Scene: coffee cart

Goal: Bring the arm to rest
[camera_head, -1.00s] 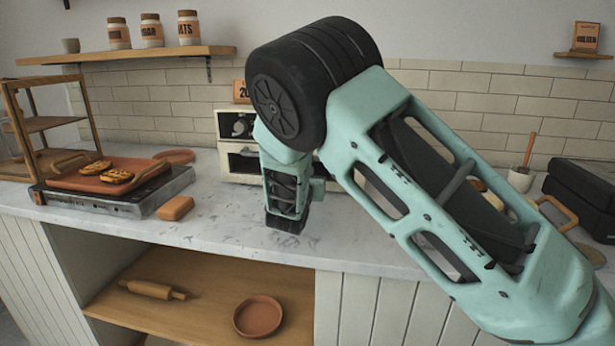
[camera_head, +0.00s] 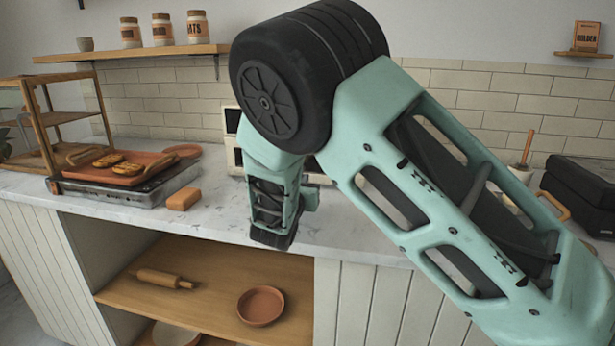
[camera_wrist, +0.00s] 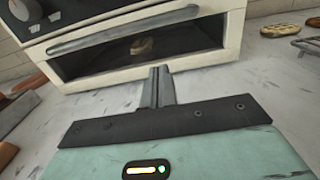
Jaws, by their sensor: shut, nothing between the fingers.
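My arm fills the middle and right of the head view, bent at a large black joint. Its forearm hangs down over the counter's front edge, and the fingertips are hidden there. In the wrist view my gripper (camera_wrist: 159,72) is shut, its two fingers together with nothing between them. The fingers point toward the white oven (camera_wrist: 150,45), which has a grey handle and a dark glass door with a small brown item behind it. The gripper appears apart from the oven. In the head view the oven (camera_head: 232,150) is mostly hidden behind my arm.
A hot plate (camera_head: 125,187) with a terracotta tray (camera_head: 85,179) of grilled food stands at the left. A brown block (camera_head: 184,199) lies beside it. A black box (camera_head: 580,185) is at the right. The open shelf below (camera_head: 215,305) holds a rolling pin (camera_head: 160,279) and a bowl (camera_head: 261,305).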

